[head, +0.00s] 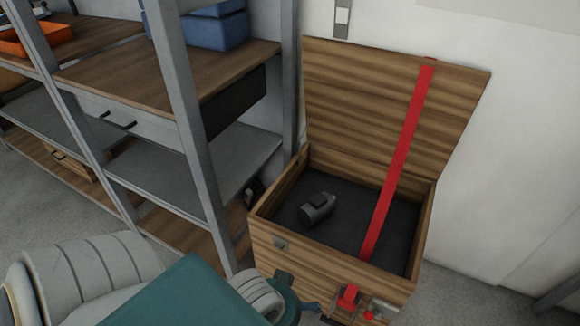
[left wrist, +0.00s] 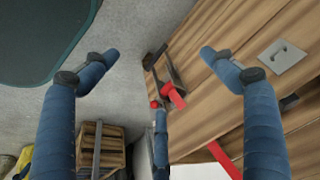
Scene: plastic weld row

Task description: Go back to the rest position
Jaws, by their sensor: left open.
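A wooden chest (head: 335,265) stands with its lid (head: 375,110) open and leaning back to the wall. A red strap (head: 400,150) runs from the lid's edge down across the opening. A small dark grey device (head: 318,209) lies on the chest's dark floor. My left gripper (left wrist: 160,55) is open, its blue fingers spread in front of the chest's front face. A metal latch with a red handle (left wrist: 174,96) shows between the fingers, apart from them. In the head view my arm partly hides the gripper. My right gripper is not in view.
A metal shelf rack (head: 190,150) stands close to the chest's left, with blue bins (head: 215,28) and an orange tray (head: 38,38). A white wall (head: 500,160) is behind. A wooden crate (left wrist: 102,145) shows in the left wrist view.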

